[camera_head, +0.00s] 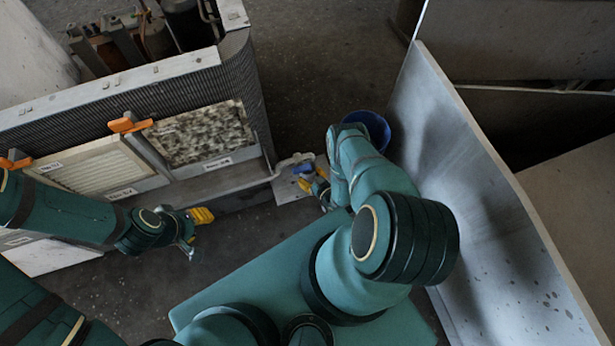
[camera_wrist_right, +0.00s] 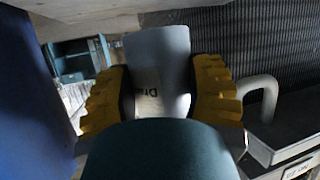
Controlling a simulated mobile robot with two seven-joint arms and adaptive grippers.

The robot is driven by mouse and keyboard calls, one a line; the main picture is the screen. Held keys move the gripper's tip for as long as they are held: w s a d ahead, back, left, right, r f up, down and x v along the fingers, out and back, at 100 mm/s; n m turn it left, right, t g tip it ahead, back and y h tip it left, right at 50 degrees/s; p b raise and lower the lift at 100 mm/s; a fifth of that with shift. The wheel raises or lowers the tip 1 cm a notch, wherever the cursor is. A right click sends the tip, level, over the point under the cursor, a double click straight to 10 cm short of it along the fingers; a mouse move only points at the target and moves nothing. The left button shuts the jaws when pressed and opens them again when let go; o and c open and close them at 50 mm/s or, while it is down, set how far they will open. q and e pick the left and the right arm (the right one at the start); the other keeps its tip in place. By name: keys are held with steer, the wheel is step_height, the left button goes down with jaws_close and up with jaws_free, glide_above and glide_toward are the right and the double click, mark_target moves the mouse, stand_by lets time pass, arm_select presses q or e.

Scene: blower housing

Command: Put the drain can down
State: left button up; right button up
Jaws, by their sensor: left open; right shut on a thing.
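The drain can (camera_wrist_right: 158,65) is a pale grey can with dark lettering, partly readable as "Dra". In the right wrist view it sits between the two yellow fingers of my right gripper (camera_wrist_right: 160,95), which is shut on it. In the head view my right gripper (camera_head: 318,187) is low beside the unit's front right corner, and my arm covers much of it. I cannot make out the can clearly there, nor whether its base touches anything. My left gripper (camera_head: 199,230) is open and empty in front of the unit.
The blower housing unit (camera_head: 110,90) stands at left with two filter panels (camera_head: 200,133) (camera_head: 90,168) and orange clips (camera_head: 130,123). A pale bent pipe (camera_head: 292,161) leaves its right corner. A blue bucket (camera_head: 369,128) stands behind my right arm, near a grey metal panel (camera_head: 470,190).

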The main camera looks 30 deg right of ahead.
mark_target(307, 177)
steer(key=shift+w, duration=0.9)
step_height(307, 177, down, 3)
steer(key=shift+w+a+r+b, duration=0.1)
steer(key=shift+w+b, duration=0.05)
steer(key=shift+b, duration=0.75)
steer(key=shift+f, duration=0.4)
steer(key=o, duration=1.2)
steer(key=shift+f, duration=0.1)
steer(key=shift+c, duration=0.2)
